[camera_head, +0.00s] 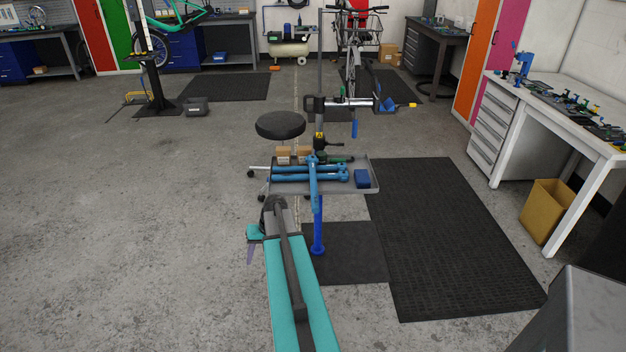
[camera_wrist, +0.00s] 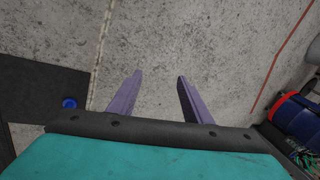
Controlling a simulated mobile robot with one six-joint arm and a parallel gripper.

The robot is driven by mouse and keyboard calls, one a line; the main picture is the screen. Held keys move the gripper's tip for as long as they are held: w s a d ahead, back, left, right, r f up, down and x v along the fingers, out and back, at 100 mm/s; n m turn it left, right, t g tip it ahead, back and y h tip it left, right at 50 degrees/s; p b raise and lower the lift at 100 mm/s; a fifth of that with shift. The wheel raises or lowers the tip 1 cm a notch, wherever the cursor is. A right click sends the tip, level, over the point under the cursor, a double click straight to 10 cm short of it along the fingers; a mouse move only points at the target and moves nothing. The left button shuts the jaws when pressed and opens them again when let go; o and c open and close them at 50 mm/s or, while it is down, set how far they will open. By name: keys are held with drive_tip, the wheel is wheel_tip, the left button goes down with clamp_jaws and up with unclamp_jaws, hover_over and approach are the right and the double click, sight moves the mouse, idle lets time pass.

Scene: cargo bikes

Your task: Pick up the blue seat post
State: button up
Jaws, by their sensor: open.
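Several blue tubes lie on a grey tray (camera_head: 368,188) on the repair stand; the blue seat post (camera_head: 300,178) appears to be among them, but I cannot tell exactly which one it is. One blue tube (camera_head: 314,185) lies across the others and reaches the tray's near edge. My gripper (camera_wrist: 154,78) is open and empty, its two lavender fingers apart over bare concrete. In the head view one finger (camera_head: 251,255) shows left of my teal arm, lower than and left of the tray. A blue cylinder (camera_wrist: 300,118) shows at the right edge of the wrist view; I cannot identify it.
A blue box (camera_head: 362,178) and small cardboard boxes (camera_head: 284,154) are on or by the tray. A black stool (camera_head: 280,125) stands behind it. The stand's clamp (camera_head: 345,103) is above. A white workbench (camera_head: 560,110) is at right.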

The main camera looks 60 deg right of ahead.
drive_tip(key=s+d+r+m+t+h, duration=0.1)
drive_tip(key=s+d+r, duration=0.1)
drive_tip(key=d+r, duration=0.4)
drive_tip(key=s+d+r+m+t, duration=0.1)
drive_tip(key=d+r, duration=0.4)
drive_tip(key=d, duration=0.4)
drive_tip(key=m+t+h+p, duration=0.1)
drive_tip(key=t+h+p, duration=0.1)
approach(316, 194)
drive_tip(key=w+v, duration=0.1)
drive_tip(key=v, duration=0.3)
drive_tip(key=shift+s+a+r, duration=0.2)
drive_tip(key=shift+a+r, duration=0.05)
drive_tip(key=shift+a, duration=0.1)
drive_tip(key=shift+p+x, duration=0.85)
drive_tip(key=shift+x, duration=3.45)
drive_tip(key=shift+s+d+f, duration=0.1)
drive_tip(key=shift+d+f, duration=0.05)
drive_tip(key=shift+p+x, duration=0.7)
drive_tip(key=shift+x, duration=0.15)
drive_tip(key=shift+d+p+x, duration=0.15)
drive_tip(key=shift+p+x, duration=0.15)
drive_tip(key=shift+x, duration=0.55)
drive_tip(key=shift+d+p+x, duration=0.1)
drive_tip(key=shift+p+x, duration=0.2)
drive_tip(key=shift+x, duration=0.55)
drive_tip(key=shift+s+f, duration=0.1)
drive_tip(key=shift+s, duration=0.05)
